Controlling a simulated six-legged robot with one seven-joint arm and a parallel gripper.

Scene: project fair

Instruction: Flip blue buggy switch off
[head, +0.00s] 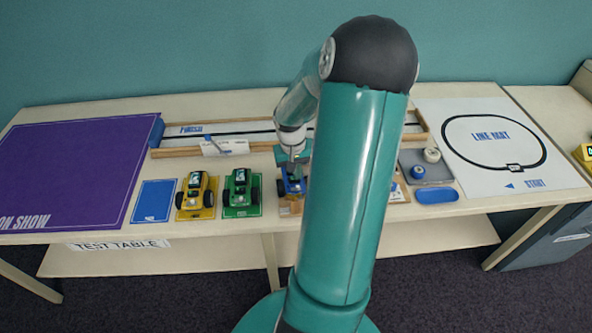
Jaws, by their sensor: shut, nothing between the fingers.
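The blue buggy (291,188) stands on the table near its front edge, right of the green buggy. My arm and gripper hide much of it. Its switch cannot be made out. My gripper (293,174) is shut and empty, pointing down at the top of the blue buggy. I cannot tell whether the fingertips touch it.
A green buggy (240,188) and a yellow buggy (194,191) stand on matching mats to the left. An empty blue mat (154,201) lies beside them. A wooden-railed track (245,137) runs behind. A grey tray (411,160) and a line mat (480,170) lie right.

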